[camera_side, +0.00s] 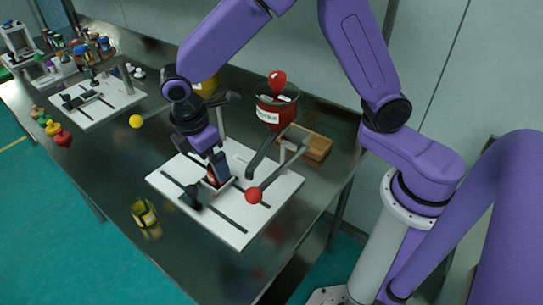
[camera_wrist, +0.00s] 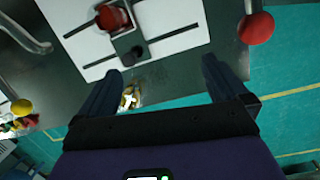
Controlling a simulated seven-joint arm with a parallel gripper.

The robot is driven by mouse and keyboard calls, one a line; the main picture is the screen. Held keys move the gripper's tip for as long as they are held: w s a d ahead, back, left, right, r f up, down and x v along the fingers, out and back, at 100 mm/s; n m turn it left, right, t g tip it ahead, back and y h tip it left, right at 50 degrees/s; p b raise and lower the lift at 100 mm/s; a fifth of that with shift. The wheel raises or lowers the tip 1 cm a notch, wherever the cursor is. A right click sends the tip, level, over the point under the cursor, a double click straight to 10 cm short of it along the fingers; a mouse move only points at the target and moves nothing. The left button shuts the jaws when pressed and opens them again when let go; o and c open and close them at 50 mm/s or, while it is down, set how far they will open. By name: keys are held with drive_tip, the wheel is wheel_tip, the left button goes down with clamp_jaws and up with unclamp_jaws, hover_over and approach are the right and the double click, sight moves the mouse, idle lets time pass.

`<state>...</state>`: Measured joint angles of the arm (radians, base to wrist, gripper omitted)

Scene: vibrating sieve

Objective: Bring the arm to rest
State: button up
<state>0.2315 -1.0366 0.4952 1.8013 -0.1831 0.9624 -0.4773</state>
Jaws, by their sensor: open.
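My gripper (camera_side: 218,167) is low over the near white board (camera_side: 240,226) in the side view, fingers pointing down. In the wrist view my gripper (camera_wrist: 160,72) has its two dark fingers spread wide with nothing between them. A small red container (camera_wrist: 113,18) sits in a holder on the board, beyond the fingertips in the wrist view. In the side view the red container (camera_side: 212,179) shows partly behind the fingers; whether they touch it cannot be told.
A red ball-ended lever (camera_side: 253,195) and a raised red funnel (camera_side: 275,108) stand close right of my gripper. A yellow-black jar (camera_side: 144,213) stands near the front edge. A second white board (camera_side: 95,108), coloured weights (camera_side: 53,129) and bottles (camera_side: 90,48) are farther left.

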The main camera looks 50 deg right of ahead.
drive_tip(key=shift+m+y, duration=0.7)
drive_tip(key=shift+m, duration=0.1)
drive_tip(key=s+d+r, duration=0.1)
drive_tip(key=s+d, duration=0.1)
drive_tip(key=s, duration=0.2)
drive_tip(key=s+d+r, duration=0.2)
drive_tip(key=s, duration=0.1)
drive_tip(key=s+d+r, duration=0.2)
drive_tip(key=s, duration=0.2)
drive_tip(key=shift+s+d+r, duration=0.15)
drive_tip(key=shift+s+d, duration=0.15)
drive_tip(key=shift+d, duration=0.05)
drive_tip(key=s+d+m+y, duration=0.1)
drive_tip(key=s+d, duration=0.7)
drive_tip(key=s, duration=0.4)
drive_tip(key=shift+d+r+m, duration=0.4)
